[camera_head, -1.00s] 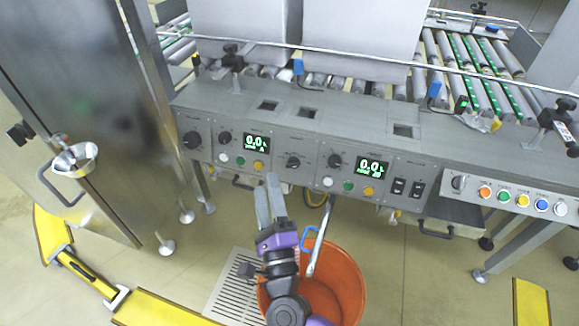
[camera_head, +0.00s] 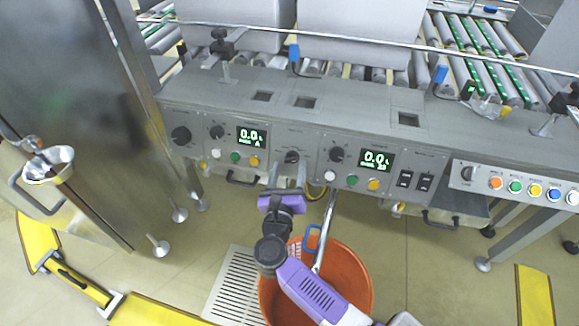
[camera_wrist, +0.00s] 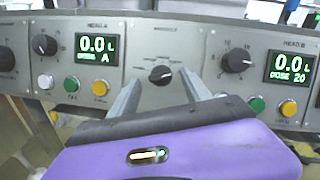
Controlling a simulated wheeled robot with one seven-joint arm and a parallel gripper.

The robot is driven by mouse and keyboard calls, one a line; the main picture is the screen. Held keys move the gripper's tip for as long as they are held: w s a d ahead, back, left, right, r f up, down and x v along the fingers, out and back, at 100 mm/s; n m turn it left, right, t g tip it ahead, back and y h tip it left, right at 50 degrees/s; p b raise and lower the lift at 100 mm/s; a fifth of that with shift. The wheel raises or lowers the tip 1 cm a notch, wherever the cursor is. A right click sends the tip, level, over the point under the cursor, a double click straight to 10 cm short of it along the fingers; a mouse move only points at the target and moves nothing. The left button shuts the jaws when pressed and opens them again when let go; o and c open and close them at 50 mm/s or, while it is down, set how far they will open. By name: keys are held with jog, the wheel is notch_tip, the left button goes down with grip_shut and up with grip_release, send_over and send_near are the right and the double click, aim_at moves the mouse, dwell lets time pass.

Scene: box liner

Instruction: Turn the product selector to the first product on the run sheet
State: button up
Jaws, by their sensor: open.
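The product selector looks to be the small black knob (camera_head: 291,157) on the middle panel between the two displays; its labels are too small to read. In the wrist view this knob (camera_wrist: 160,75) sits between and beyond my fingertips, its white pointer mark turned to the right. My gripper (camera_head: 287,172) is open and empty, just in front of the knob; in the wrist view its two fingers (camera_wrist: 158,88) flank the knob from below. I cannot tell whether they touch it. No run sheet can be made out.
The left display (camera_wrist: 97,48) reads 0.0 and DOSE A; the right display (camera_wrist: 291,67) reads 0.0 and DOSE 20. Other black knobs (camera_wrist: 236,60) and coloured buttons (camera_wrist: 257,104) flank the middle panel. An orange bucket (camera_head: 345,275) stands on the floor below. A steel cabinet (camera_head: 75,110) is at the left.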

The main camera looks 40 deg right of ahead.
jog(key=shift+x, duration=0.8)
grip_shut()
